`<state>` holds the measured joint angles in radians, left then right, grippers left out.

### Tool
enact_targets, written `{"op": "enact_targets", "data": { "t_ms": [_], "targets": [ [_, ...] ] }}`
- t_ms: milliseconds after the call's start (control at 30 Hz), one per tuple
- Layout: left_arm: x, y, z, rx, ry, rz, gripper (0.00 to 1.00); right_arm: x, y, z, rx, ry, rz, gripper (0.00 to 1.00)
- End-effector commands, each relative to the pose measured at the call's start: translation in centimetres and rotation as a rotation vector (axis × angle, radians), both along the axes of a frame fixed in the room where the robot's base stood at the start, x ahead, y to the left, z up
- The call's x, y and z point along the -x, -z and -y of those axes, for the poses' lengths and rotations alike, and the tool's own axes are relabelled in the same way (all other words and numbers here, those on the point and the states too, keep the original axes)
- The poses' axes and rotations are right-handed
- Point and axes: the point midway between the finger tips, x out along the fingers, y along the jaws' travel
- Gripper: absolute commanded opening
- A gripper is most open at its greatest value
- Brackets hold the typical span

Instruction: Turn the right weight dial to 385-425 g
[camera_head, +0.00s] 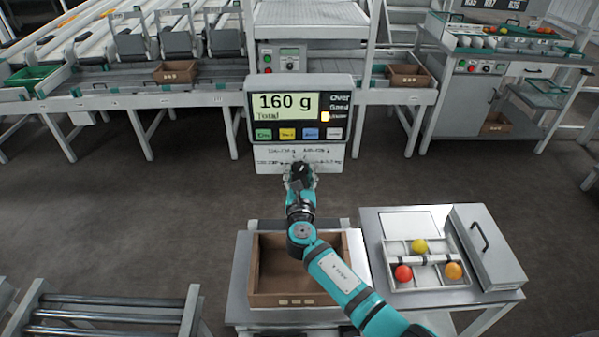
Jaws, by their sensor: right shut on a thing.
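The scale's display head (299,110) faces me and reads "160 g" with "Total" beneath. A yellowish lamp is lit at the lowest of the three labels on its right. Below it is a white panel (329,160) with small printed gram ranges, too small to read surely. My right gripper (299,170) reaches up to the middle of this panel and is shut on the weight dial there. The gripper hides the dial, so its pointer and setting do not show. My left gripper is out of view.
A brown crate (254,297) stands on the scale table below my right arm. A tray (443,282) with a red, a yellow and an orange tomato sits to its right. Sorting lines stand behind; grey floor lies between.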

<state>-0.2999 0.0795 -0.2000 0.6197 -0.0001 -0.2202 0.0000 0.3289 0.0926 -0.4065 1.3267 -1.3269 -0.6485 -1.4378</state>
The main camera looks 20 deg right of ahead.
Motion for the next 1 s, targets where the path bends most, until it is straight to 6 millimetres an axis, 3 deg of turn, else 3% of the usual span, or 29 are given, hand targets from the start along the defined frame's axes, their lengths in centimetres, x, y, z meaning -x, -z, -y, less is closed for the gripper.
{"op": "enact_targets", "data": {
  "t_ms": [333,367,533,833,1000],
  "targets": [
    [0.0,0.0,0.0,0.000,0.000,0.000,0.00,0.1,0.2,0.0,0.002,0.000,-0.004,0.10],
    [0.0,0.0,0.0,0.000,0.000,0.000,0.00,0.1,0.2,0.0,0.002,0.000,-0.004,0.44],
    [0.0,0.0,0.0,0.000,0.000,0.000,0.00,0.0,0.1,0.0,0.002,0.000,-0.003,0.65],
    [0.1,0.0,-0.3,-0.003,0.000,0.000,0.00,0.3,0.1,-0.1,0.002,0.000,-0.001,0.65],
    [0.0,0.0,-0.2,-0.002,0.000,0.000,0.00,2.3,0.2,-0.7,0.000,-0.001,-0.003,0.65]
  ]
}}
